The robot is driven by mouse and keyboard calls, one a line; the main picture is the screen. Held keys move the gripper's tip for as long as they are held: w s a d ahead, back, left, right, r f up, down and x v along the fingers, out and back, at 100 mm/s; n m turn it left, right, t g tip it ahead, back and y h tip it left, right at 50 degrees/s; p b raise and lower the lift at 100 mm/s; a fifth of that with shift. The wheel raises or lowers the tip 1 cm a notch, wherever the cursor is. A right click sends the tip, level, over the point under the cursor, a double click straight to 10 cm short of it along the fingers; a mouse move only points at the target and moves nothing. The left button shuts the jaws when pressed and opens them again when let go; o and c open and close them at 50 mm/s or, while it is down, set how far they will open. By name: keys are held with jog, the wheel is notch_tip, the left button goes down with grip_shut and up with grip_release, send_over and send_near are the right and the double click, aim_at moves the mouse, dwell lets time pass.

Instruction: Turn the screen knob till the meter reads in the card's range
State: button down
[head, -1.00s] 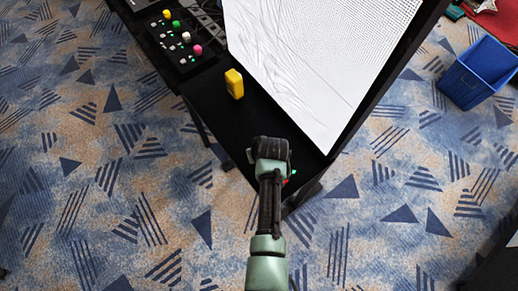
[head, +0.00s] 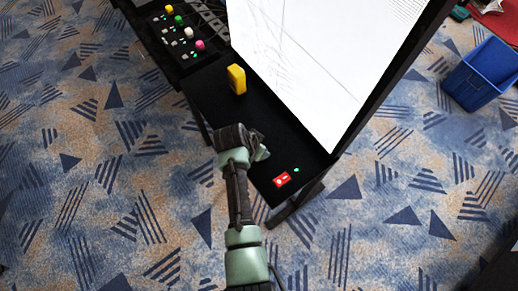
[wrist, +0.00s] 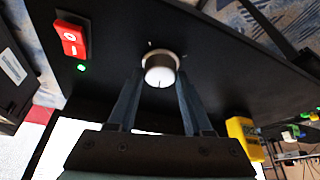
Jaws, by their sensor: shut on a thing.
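The screen knob (wrist: 160,70) is a round, pale knob with a dark index line, on the black desk top in the wrist view. My gripper (wrist: 160,82) is shut on it, one finger on each side. In the head view my gripper (head: 263,153) is over the desk's front edge and hides the knob. The big screen (head: 315,65) is mostly white with faint grey lines. A yellow block-like thing (head: 237,79), perhaps the meter, stands on the desk; it also shows in the wrist view (wrist: 244,138). No reading is legible, and I cannot make out the card.
A red rocker switch (head: 282,179) with a green light (head: 296,170) is near the desk's right end. A black panel with coloured knobs (head: 182,45) is at the upper left. A blue bin (head: 482,75) stands on the carpet at right.

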jog(key=m+b, duration=0.1)
jog(key=m, duration=0.1)
jog(key=m+g+h+b, duration=0.1)
jog(key=m+b, duration=0.1)
jog(key=m+g+b, duration=0.1)
jog(key=m, duration=0.1)
jog(key=shift+w+a+f+b, duration=0.2)
jog(key=shift+f+b, duration=0.05)
jog(key=shift+b, duration=0.15)
jog(key=shift+r+m+g+h+b, duration=0.1)
jog(key=shift+m+g+h+b, duration=0.4)
jog(key=shift+m+b, duration=1.2)
jog(key=shift+m+g, duration=0.3)
jog(key=shift+m, duration=0.2)
jog(key=shift+c, duration=1.6)
grip_release()
jog(key=shift+r, duration=0.1)
